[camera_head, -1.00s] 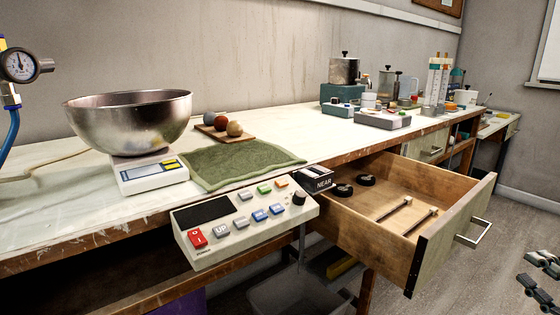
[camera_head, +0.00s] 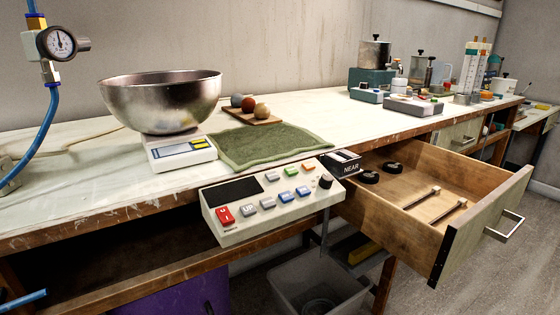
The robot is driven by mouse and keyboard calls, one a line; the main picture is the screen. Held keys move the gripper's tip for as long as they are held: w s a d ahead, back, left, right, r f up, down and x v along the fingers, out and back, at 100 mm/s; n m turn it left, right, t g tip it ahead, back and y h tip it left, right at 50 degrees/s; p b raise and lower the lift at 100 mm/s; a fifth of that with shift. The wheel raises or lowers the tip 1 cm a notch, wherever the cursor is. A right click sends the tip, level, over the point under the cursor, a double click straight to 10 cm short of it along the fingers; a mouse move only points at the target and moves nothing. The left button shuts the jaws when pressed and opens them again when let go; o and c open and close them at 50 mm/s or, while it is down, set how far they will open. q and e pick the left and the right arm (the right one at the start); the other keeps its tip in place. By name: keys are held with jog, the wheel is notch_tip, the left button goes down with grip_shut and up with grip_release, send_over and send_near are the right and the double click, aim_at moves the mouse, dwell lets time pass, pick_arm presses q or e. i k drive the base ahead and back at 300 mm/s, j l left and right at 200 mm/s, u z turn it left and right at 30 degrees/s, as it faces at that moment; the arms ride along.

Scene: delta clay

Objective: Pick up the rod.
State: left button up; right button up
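Two thin rods lie side by side on the floor of the open wooden drawer (camera_head: 395,212). The farther rod (camera_head: 422,198) and the nearer rod (camera_head: 449,211) each have a small pale end piece at the upper right. I cannot tell from this view which one is the task's rod. Neither of my grippers is in view.
Two black round pieces (camera_head: 369,177) (camera_head: 393,168) sit at the drawer's back. A control panel (camera_head: 270,200) and a NEAR block (camera_head: 341,161) are left of it. A steel bowl (camera_head: 160,100) sits on a scale (camera_head: 180,153). A bin (camera_head: 317,285) stands below.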

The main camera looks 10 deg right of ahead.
aim_at(463, 201)
jog(key=z, duration=1.55)
jog(key=i+u, duration=0.3)
jog(key=i+l, duration=0.05)
